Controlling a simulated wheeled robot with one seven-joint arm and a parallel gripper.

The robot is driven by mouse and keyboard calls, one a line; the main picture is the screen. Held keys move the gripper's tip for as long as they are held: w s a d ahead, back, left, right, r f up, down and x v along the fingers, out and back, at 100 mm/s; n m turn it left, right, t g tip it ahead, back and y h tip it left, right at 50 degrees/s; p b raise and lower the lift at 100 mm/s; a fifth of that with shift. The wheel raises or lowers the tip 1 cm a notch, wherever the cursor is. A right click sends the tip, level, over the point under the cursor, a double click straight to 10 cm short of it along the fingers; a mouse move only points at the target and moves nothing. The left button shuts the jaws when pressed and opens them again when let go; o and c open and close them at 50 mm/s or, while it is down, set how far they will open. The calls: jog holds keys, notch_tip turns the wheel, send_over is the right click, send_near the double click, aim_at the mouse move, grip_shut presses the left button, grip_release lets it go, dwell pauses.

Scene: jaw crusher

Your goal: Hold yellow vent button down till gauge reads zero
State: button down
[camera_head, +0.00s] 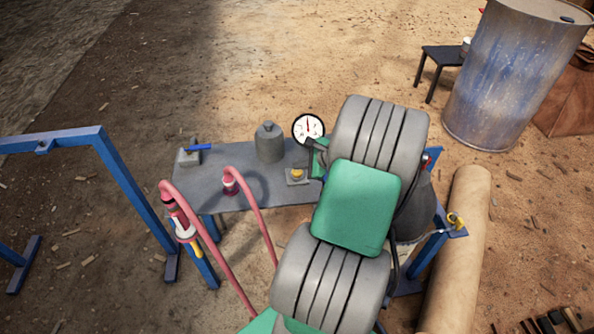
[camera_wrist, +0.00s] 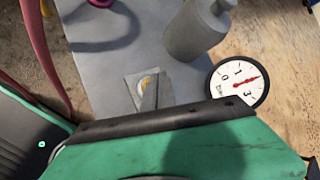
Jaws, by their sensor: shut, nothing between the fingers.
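The yellow vent button (camera_head: 297,174) sits on a small pale plate on the grey bench. In the wrist view the button (camera_wrist: 146,82) is partly hidden behind the tip of my shut, empty gripper (camera_wrist: 155,92). In the head view my gripper (camera_head: 311,168) is just right of the button, mostly hidden by my arm. I cannot tell whether the tip touches the button. The round white gauge (camera_head: 308,127) stands behind the button; in the wrist view the gauge (camera_wrist: 237,85) has its red needle between 1 and 3, near 2, clear of zero.
A grey bottle-shaped canister (camera_head: 269,142) stands left of the gauge. A blue-handled valve (camera_head: 190,152) is at the bench's left end. Pink hoses (camera_head: 253,208) arch in front. A blue frame (camera_head: 121,172) stands left, and a rusty blue drum (camera_head: 511,75) at the back right.

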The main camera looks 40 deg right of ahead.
aim_at(300, 172)
jog(key=shift+f, duration=0.6)
dwell(3.2)
jog(key=shift+r+p, duration=0.9)
jog(key=shift+r, duration=0.1)
notch_tip(300, 172, up, 5)
jog(key=p, duration=0.5)
jog(key=shift+r, duration=0.15)
